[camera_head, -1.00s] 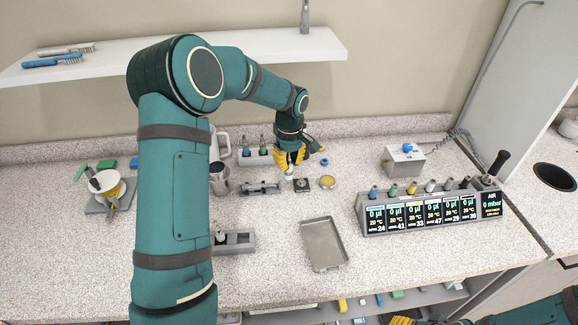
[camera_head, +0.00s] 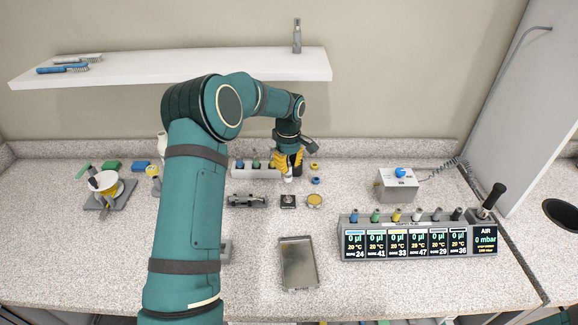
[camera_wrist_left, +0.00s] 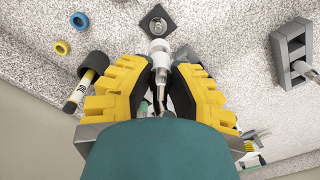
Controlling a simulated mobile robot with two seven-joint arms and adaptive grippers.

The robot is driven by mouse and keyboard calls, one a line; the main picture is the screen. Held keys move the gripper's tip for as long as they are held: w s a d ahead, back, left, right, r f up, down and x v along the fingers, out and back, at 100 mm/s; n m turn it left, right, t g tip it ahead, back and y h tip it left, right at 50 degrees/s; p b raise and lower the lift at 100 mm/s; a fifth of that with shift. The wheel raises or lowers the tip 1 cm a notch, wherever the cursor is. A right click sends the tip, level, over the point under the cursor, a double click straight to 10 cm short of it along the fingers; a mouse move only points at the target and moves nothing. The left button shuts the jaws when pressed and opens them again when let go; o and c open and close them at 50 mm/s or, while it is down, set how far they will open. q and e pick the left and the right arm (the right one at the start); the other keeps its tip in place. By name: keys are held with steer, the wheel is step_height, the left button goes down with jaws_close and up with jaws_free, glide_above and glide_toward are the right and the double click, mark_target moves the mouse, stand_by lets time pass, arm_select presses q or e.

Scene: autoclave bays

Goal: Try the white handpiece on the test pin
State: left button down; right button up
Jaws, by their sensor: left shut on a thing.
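My left gripper (camera_head: 288,172) is shut on the white handpiece (camera_head: 288,179), which points down over the counter. In the left wrist view the handpiece (camera_wrist_left: 160,52) sits between the yellow fingers (camera_wrist_left: 158,92), its white end outward. The test pin appears to be the small post on a dark square plate (camera_wrist_left: 157,20), just beyond that end; the plate also shows in the head view (camera_head: 288,201), below the gripper. The handpiece looks apart from the pin, though the gap's height is hard to judge. My right gripper is not in view.
A rack (camera_head: 242,172) stands behind. A metal tray (camera_head: 298,264) lies in front. The display unit (camera_head: 405,241) and grey box (camera_head: 398,184) stand right. A wall shelf (camera_head: 170,67) hangs behind.

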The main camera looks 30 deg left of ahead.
mark_target(288, 175)
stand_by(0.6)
arm_select(q)
steer(key=shift+f+b, duration=1.9)
steer(key=shift+f, duration=1.1)
steer(key=shift+f+b, duration=0.8)
steer(key=shift+f, duration=0.5)
stand_by(0.7)
steer(key=shift+a+r, duration=0.1)
steer(key=shift+r, duration=0.05)
stand_by(0.7)
steer(key=shift+r+p, duration=1.3)
steer(key=shift+r, duration=0.65)
